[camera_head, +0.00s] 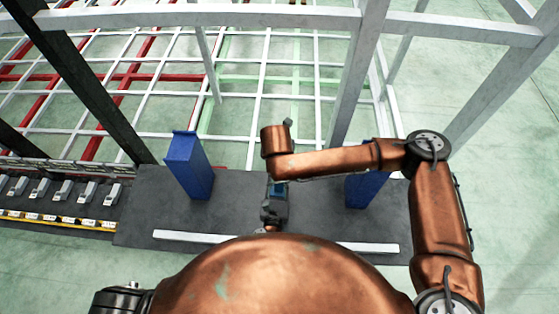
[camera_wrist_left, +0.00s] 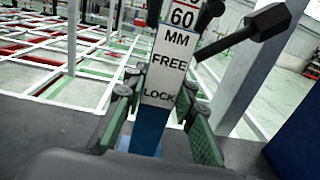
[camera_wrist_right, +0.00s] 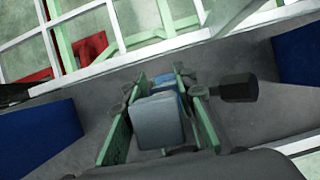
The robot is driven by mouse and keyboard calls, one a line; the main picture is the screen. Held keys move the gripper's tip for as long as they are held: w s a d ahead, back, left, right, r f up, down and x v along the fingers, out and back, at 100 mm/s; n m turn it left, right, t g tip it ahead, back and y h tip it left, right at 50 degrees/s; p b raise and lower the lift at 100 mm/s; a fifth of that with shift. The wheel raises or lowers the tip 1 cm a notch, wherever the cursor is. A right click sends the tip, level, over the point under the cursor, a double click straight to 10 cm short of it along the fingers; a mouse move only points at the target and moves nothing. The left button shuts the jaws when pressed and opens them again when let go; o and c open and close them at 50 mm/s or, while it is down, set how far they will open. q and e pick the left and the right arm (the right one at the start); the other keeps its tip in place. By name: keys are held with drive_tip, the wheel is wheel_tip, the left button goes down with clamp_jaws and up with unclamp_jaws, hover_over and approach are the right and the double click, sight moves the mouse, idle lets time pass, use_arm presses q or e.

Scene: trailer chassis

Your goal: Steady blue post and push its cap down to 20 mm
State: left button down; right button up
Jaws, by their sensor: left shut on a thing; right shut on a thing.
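The slim blue post (camera_wrist_left: 148,128) stands upright in the left wrist view, with a white label strip (camera_wrist_left: 168,55) reading "60 MM", "FREE" and "LOCK". My left gripper (camera_wrist_left: 160,135) is shut on the post, its green-padded fingers either side of it low down. A black-ended handle (camera_wrist_left: 258,32) sticks out to the right; it also shows in the right wrist view (camera_wrist_right: 238,88). There, my right gripper (camera_wrist_right: 160,125) is shut on the grey-blue cap (camera_wrist_right: 158,122), seen from above. In the head view, my right arm reaches over the post and hides its top.
A blue block (camera_head: 190,165) stands left of the post on the dark bench (camera_head: 145,200), another (camera_head: 360,190) to the right, partly behind my right arm. A white bar (camera_head: 195,237) lies along the front. White frame beams (camera_head: 350,80) rise behind. Grey clamps (camera_head: 64,190) line the far left.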

drive_tip(key=shift+s+d+f, duration=0.1)
drive_tip(key=shift+s+f, duration=0.05)
drive_tip(key=shift+f, duration=0.75)
drive_tip(key=shift+s+f, duration=0.1)
drive_tip(key=shift+f, duration=0.8)
